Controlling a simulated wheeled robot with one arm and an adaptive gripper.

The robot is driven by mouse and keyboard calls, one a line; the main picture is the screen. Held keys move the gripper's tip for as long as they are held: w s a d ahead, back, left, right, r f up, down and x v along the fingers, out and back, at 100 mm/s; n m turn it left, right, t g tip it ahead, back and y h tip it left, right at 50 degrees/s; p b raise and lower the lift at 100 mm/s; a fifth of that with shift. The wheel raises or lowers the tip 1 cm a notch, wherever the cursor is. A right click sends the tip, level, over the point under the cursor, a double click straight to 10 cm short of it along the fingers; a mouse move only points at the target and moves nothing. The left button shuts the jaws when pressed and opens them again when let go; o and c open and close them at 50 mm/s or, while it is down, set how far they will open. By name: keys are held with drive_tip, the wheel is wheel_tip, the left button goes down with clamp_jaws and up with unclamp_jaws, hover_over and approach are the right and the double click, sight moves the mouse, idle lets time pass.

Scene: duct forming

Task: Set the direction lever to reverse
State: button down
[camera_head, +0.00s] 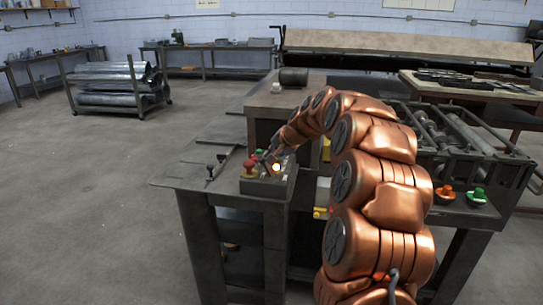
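A grey control box (272,188) stands on the front end of the machine bench. A red knob (250,164), a green button (259,154) and a glowing yellow-white lamp (276,168) show on it. Just left of the box, a thin lever with a dark knob (221,158) stands tilted, with a second small dark knob (210,169) near it. I cannot tell which of these is the direction lever. My copper-coloured arm reaches over from the right, and my gripper (271,158) is at the box top, close to the buttons. Its fingers are too small to read, and contact cannot be told.
Orange and green buttons (477,195) sit on the bench's right side, beside a roller machine (460,135). A dark cylinder (293,77) lies on the raised block behind. A cart of metal ducts (115,85) stands at the back left. The floor at left is clear.

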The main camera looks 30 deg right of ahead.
drive_tip(key=shift+r, duration=0.3)
drive_tip(key=b+v, duration=0.1)
drive_tip(key=v, duration=1.2)
drive_tip(key=shift+s+r+b, duration=0.2)
drive_tip(key=shift+s+b, duration=0.15)
drive_tip(key=shift+b, duration=0.05)
drive_tip(key=shift+a, duration=0.1)
